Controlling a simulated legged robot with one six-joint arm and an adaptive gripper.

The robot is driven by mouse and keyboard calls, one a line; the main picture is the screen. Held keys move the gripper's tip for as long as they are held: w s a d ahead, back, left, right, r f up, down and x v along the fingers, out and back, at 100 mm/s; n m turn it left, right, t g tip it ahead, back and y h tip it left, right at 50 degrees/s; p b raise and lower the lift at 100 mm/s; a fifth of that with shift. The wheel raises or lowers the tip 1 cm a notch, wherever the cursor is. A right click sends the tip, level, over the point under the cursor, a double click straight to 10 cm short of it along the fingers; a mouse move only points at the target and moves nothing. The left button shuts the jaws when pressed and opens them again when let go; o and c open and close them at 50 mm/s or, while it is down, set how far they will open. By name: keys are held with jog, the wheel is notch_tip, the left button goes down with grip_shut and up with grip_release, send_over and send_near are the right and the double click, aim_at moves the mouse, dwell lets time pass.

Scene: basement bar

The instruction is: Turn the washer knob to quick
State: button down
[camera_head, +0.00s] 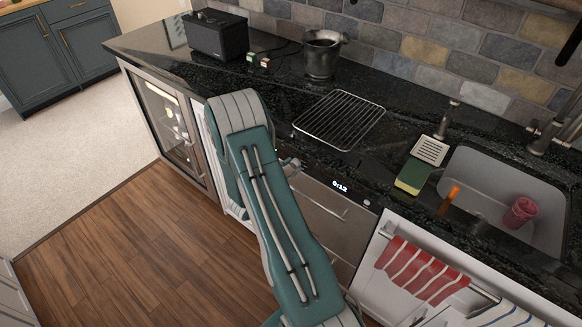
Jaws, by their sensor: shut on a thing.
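The washer (330,215) is a metal-fronted machine under the black counter, with a lit display (340,186) that reads about 0:12. A small round button sits to the right of the display. My green arm reaches across the left part of the washer front. My gripper (290,163) shows only as a small grey part beside the arm, at the left end of the washer's control strip. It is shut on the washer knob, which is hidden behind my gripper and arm. The knob's setting cannot be read.
The counter edge overhangs just above my gripper. A wire rack (340,119), a metal mortar (321,55) and a black speaker (215,34) stand on the counter. A sink (475,165) is at right, above a striped red towel (418,270). Wooden floor lies clear at left.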

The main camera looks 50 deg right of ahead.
jog(key=m, duration=0.4)
jog(key=shift+r, duration=0.1)
jog(key=m, duration=0.4)
jog(key=shift+t, duration=0.3)
jog(key=m, duration=0.4)
jog(key=shift+s+m+y, duration=0.1)
jog(key=shift+m+y, duration=0.2)
jog(key=shift+m+t, duration=0.3)
jog(key=shift+m, duration=1.4)
jog(key=shift+s+f, duration=0.1)
jog(key=shift+f, duration=0.1)
jog(key=shift+c, duration=1.5)
grip_release()
jog(key=shift+d, duration=0.15)
